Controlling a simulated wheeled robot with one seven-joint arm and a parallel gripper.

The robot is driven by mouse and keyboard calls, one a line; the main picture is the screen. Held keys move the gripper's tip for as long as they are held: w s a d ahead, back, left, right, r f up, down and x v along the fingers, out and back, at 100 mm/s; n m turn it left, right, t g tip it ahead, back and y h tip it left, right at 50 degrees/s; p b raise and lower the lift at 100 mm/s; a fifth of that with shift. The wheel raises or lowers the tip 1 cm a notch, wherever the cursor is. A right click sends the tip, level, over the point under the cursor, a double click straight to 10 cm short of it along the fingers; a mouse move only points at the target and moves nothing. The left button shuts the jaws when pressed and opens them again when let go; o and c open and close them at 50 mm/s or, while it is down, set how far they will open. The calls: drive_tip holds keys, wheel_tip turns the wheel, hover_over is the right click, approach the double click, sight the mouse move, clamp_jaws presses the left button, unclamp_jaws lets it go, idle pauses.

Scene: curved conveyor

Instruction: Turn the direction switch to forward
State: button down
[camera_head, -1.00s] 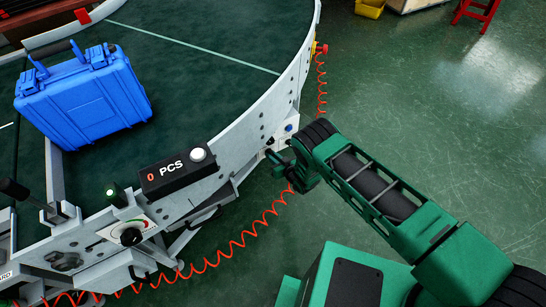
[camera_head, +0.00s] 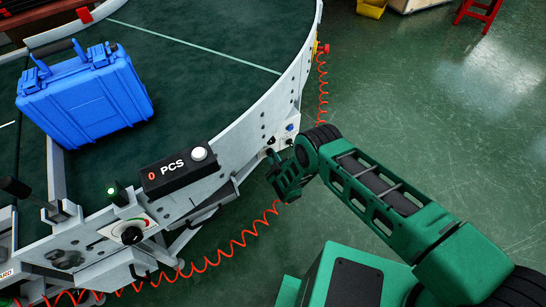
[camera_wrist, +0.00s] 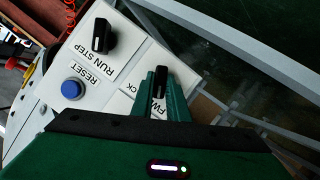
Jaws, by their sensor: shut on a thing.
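The direction switch (camera_wrist: 160,78) is a black knob on a white panel in the wrist view, with partly covered lettering reading "FW" and "CK" beside it. My gripper (camera_wrist: 162,92) is shut on this knob, with one green finger on each side. The knob stands roughly upright in the picture. In the head view my gripper (camera_head: 273,163) is at the outer side of the conveyor, by the small panel. The switch cannot be made out there.
A RUN/STEP knob (camera_wrist: 104,35) and a blue RESET button (camera_wrist: 72,89) sit beside the switch. A blue case (camera_head: 88,98) lies on the curved belt. A PCS counter box (camera_head: 180,170) is on the rail. A red coiled cable (camera_head: 240,240) hangs nearby.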

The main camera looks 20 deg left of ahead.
drive_tip(key=shift+s+f, duration=0.15)
drive_tip(key=c, duration=1.7)
unclamp_jaws()
drive_tip(key=v, duration=1)
drive_tip(key=shift+s+d, duration=0.2)
drive_tip(key=shift+s, duration=0.05)
drive_tip(key=shift+r, duration=0.25)
